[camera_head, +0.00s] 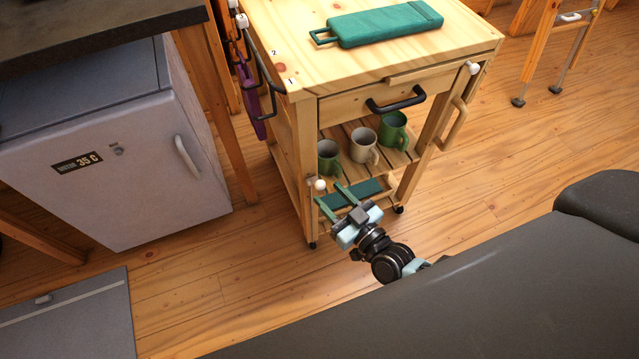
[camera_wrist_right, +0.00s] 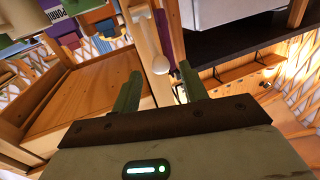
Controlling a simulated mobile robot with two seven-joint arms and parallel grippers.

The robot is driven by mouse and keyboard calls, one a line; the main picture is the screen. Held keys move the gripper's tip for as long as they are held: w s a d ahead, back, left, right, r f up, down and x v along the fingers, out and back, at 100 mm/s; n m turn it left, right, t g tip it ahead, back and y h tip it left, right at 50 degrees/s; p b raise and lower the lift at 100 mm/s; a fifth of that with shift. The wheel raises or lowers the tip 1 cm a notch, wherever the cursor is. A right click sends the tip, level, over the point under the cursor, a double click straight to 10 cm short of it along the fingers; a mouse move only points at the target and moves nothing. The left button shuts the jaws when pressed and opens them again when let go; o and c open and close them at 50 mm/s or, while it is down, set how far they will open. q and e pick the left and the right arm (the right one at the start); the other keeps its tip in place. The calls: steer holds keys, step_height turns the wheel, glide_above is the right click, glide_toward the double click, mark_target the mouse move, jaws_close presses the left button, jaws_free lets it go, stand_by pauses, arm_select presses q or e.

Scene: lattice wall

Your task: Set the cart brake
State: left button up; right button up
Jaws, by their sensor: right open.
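The wooden cart (camera_head: 300,150) stands on the floor ahead. A small white ball knob (camera_head: 320,185) sits low on its front left leg, and its lever looks like the brake. In the right wrist view the white knob (camera_wrist_right: 160,65) hangs from a light lever on the wooden post. My right gripper (camera_head: 330,194) is open, its two green fingers pointing at the knob. In the wrist view the knob appears between the fingertips; whether it is touched I cannot tell. My left gripper is not in view.
A green case (camera_head: 385,22) lies on the cart top. Green and white mugs (camera_head: 363,146) stand on the slatted shelf. A black drawer handle (camera_head: 395,100) faces me. A grey-white cabinet (camera_head: 120,150) stands left. The floor (camera_head: 500,150) right of the cart is clear.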

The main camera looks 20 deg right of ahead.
mark_target(320, 186)
steer(key=shift+x, duration=2.35)
jaws_close()
